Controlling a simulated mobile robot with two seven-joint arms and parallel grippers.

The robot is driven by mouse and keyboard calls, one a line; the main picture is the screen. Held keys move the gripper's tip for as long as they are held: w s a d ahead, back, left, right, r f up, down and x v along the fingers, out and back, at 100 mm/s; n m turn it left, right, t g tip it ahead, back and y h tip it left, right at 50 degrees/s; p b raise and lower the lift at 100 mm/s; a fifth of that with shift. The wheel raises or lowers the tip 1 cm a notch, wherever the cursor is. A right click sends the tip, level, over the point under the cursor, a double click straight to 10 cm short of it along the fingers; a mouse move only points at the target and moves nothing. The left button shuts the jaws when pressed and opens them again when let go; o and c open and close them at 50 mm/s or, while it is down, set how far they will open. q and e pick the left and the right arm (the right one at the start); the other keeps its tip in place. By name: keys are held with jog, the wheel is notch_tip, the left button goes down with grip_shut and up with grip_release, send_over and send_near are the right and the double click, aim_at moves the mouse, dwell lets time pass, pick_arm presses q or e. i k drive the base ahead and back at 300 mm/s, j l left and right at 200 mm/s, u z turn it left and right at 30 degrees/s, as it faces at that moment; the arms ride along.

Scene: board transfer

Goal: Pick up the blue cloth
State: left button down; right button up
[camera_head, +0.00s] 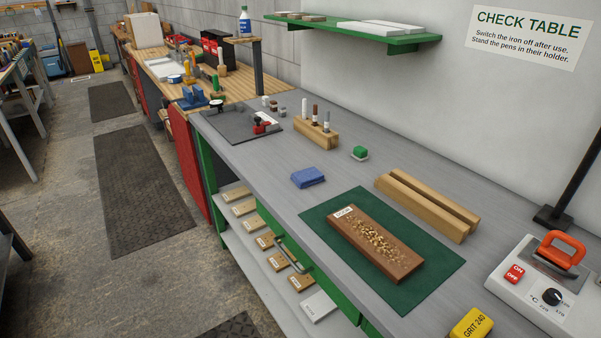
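The blue cloth (308,177) lies folded on the grey workbench top (262,164), near its front edge. It sits apart from the green mat's far-left corner, with bare bench around it. Neither of my grippers shows in the head view.
A brown board with pale speckles (374,244) lies on the green mat (432,285). An iron (560,256) and yellow GRIT 240 block (471,325) are at right.

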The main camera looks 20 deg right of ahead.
aim_at(303, 178)
jog(key=i+j, duration=0.4)
jog(key=i, duration=0.2)
jog(key=i+j, duration=0.35)
jog(key=i, duration=0.25)
jog(key=i+j, duration=0.4)
jog(key=i, duration=0.2)
jog(key=i+j+z, duration=0.1)
jog(key=i+j, duration=0.25)
jog(key=i, duration=0.25)
jog(key=i+j, duration=0.45)
jog(key=i, duration=0.15)
jog(key=i+j+z, duration=0.1)
jog(key=z, duration=1.25)
